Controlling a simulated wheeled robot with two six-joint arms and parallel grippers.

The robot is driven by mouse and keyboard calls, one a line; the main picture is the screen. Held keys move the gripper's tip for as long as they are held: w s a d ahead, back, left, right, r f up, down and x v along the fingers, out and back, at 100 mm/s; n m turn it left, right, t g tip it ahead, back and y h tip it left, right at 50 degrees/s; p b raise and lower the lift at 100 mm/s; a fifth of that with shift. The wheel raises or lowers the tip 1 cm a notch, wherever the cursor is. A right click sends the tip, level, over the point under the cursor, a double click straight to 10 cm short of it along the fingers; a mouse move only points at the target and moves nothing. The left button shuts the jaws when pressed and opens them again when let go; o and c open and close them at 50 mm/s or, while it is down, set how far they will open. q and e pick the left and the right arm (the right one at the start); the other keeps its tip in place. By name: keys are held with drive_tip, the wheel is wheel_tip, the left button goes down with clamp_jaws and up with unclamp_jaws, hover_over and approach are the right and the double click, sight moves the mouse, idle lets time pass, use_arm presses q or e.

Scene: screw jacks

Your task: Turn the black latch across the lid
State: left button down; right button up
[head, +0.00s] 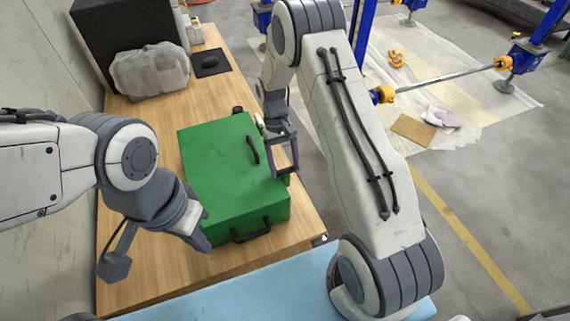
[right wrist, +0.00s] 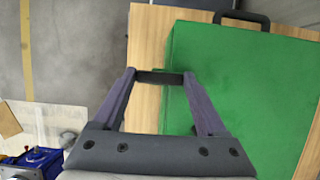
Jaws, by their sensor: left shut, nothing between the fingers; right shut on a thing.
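The green box (head: 220,165) lies shut on the wooden table, with its lid up. My right gripper (head: 284,172) is at the box's right edge. In the right wrist view its two fingers (right wrist: 158,85) are shut on a short dark bar (right wrist: 158,77) beside that edge. The bar seems to be the black latch, though the fingers partly hide it. A black curved handle (head: 252,149) lies on the lid, left of the right gripper. My left gripper (head: 203,243) is shut and empty near the box's front left corner; I cannot tell whether it touches.
A black handle (head: 250,235) is on the box's front side; it also shows in the right wrist view (right wrist: 242,18). A bagged bundle (head: 150,70) and a dark mat (head: 210,62) lie at the back of the table. The floor to the right holds blue jacks (head: 518,58).

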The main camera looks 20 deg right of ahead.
drive_tip(key=shift+w+r, duration=0.1)
drive_tip(key=o, duration=1.3)
drive_tip(key=b+v, duration=0.2)
drive_tip(key=v, duration=0.8)
drive_tip(key=shift+r, duration=0.25)
drive_tip(key=shift+a, duration=0.1)
